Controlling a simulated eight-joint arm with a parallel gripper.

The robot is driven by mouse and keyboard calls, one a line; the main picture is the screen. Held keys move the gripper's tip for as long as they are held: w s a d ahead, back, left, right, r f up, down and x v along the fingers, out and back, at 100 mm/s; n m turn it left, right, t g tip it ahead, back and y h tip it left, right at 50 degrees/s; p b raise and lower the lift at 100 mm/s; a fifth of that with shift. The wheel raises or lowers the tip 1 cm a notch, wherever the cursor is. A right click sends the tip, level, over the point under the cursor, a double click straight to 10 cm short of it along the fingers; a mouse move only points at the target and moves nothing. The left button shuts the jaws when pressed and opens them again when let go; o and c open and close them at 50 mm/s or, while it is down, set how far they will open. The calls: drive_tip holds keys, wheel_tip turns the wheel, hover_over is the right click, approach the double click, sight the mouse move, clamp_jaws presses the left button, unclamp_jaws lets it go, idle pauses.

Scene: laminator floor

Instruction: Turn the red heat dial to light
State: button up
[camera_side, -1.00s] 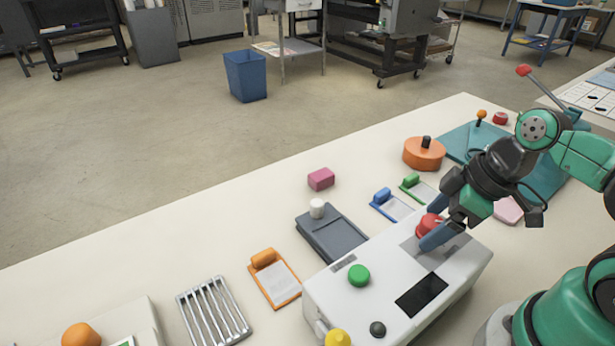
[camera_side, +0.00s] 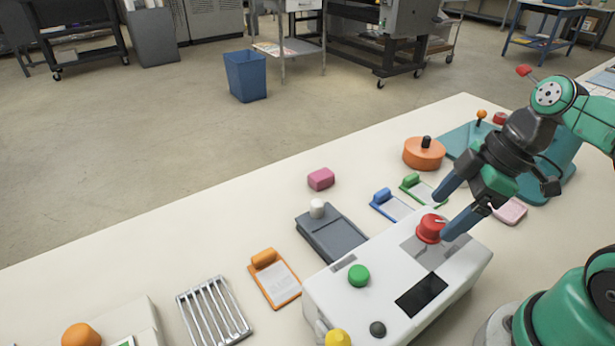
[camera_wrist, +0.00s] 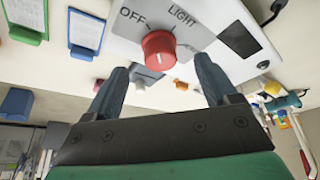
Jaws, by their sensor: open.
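The red heat dial (camera_side: 430,229) sits on the grey plate on top of the white laminator (camera_side: 375,285). In the wrist view the dial (camera_wrist: 159,48) is between the words OFF, on its left, and LIGHT, on its upper right. A short white mark shows on the dial's face; which word it points to I cannot tell. In the wrist view my gripper's (camera_wrist: 162,70) fingers are apart, below the dial.
The laminator also carries a green button (camera_side: 359,275), a dark display (camera_side: 421,295), a dark knob (camera_side: 378,329) and a yellow knob (camera_side: 338,339). Blue (camera_side: 391,205) and green (camera_side: 418,188) clipboards lie behind it. An orange round thing (camera_side: 424,154) stands farther back.

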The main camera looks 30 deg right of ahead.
drive_tip(key=v, duration=0.2)
drive_tip(key=shift+s+d+r, duration=0.1)
drive_tip(key=shift+s+r, duration=0.05)
drive_tip(key=shift+r, duration=0.2)
drive_tip(key=shift+w+f+m, duration=0.1)
drive_tip(key=shift+w+m, duration=0.3)
drive_tip(key=shift+m, duration=0.1)
drive_tip(key=w+a+m+t+h, duration=0.1)
drive_tip(key=w+m+t+h, duration=0.2)
drive_tip(key=w+m, duration=0.4)
drive_tip(key=shift+w+a+m+t, duration=0.25)
drive_tip(key=shift+a+m+t, duration=0.05)
drive_tip(key=shift+m+t, duration=0.2)
